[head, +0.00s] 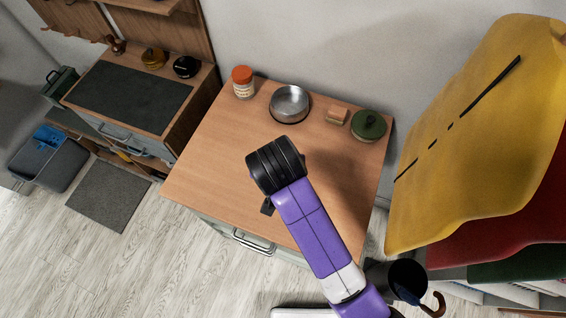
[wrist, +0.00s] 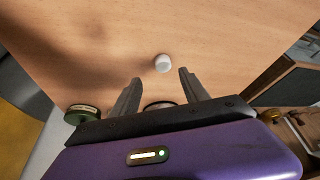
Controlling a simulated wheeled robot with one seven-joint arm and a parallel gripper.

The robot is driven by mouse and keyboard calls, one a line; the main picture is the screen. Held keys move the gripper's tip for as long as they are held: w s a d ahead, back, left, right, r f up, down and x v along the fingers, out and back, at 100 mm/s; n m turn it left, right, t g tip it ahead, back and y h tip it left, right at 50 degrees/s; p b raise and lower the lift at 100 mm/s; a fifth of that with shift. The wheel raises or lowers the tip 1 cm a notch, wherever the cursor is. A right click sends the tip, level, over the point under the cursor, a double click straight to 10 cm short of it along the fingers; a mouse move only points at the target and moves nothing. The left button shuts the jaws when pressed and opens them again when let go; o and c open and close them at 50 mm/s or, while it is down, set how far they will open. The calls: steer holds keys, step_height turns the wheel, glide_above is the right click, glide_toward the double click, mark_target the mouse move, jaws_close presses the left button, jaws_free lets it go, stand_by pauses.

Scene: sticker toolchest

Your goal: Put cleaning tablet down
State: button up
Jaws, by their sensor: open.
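A small white cylindrical cleaning tablet (wrist: 162,63) shows in the wrist view on the bare wooden top of the chest. It appears to rest on the wood. My gripper (wrist: 160,76) is open, with one finger on each side and the tablet just beyond the fingertips in the picture, apart from both. Nothing is held between the fingers. In the head view my arm stretches over the wooden chest top (head: 210,165). There my black wrist joint hides most of the gripper, and the tablet cannot be seen.
A stove unit (head: 130,97) stands left. Yellow cloth (head: 480,140) hangs right. The top's left part is clear.

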steer(key=shift+a+p+x, duration=0.15)
steer(key=shift+p+x, duration=0.1)
steer(key=shift+x, duration=1.4)
steer(key=shift+a+p+x, duration=0.2)
steer(key=shift+x, duration=1.45)
jaws_close()
